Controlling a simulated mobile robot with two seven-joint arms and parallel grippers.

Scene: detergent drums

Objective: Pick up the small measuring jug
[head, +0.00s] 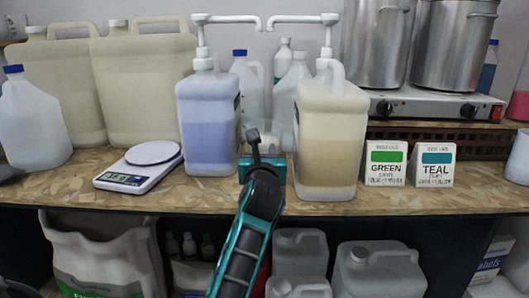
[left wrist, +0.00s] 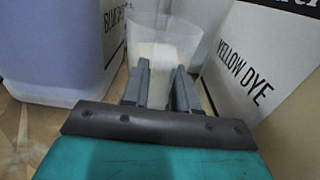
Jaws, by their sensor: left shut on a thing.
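The small measuring jug (left wrist: 163,42) is clear plastic with pale contents low inside. In the left wrist view it stands between the blue drum and the yellow dye drum. My left gripper (left wrist: 161,88) has its two grey fingers closed on the jug's near side. In the head view my left gripper (head: 268,148) reaches between the two pump drums, and its body hides most of the jug. My right gripper is in neither view.
The blue pump drum (head: 208,125) is close on the left and the yellow pump drum (head: 330,135) close on the right. A scale (head: 138,168) lies left. GREEN (head: 385,163) and TEAL (head: 434,163) boxes stand right. Clear bottles are behind.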

